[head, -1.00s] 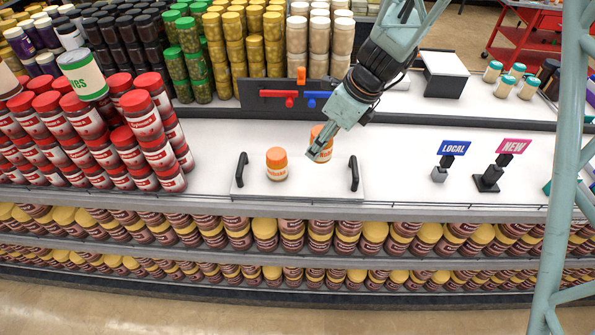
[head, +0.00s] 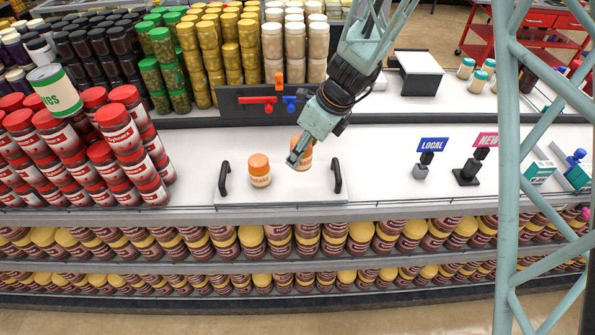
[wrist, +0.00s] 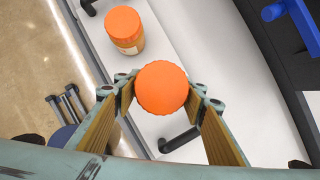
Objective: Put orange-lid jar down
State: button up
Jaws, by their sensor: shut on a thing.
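My gripper (head: 297,157) is shut on an orange-lid jar (head: 306,156), over the right part of a white tray (head: 290,190) with two black handles. In the wrist view the held jar's orange lid (wrist: 162,88) sits between both fingers, and its body is mostly hidden below the lid. I cannot tell whether its base touches the tray. A second orange-lid jar (head: 260,172) stands upright on the tray to the left, apart from the held one. It also shows at the top of the wrist view (wrist: 125,30).
The tray's right handle (head: 337,175) is close to the held jar. Stacked red-lid jars (head: 125,140) stand left. A dark panel with red and blue valves (head: 265,102) is behind. LOCAL (head: 432,145) and NEW (head: 487,140) signs stand right, with bare white shelf between.

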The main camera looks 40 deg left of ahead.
aim_at(311, 153)
jog(key=shift+f, duration=1.6)
jog(key=shift+f+b, duration=0.65)
jog(key=shift+f, duration=1.2)
jog(key=shift+f, duration=0.2)
jog(key=o, duration=1)
jog(key=shift+r, duration=0.2)
jog(key=shift+p+v, duration=0.85)
jog(key=shift+v, duration=5.15)
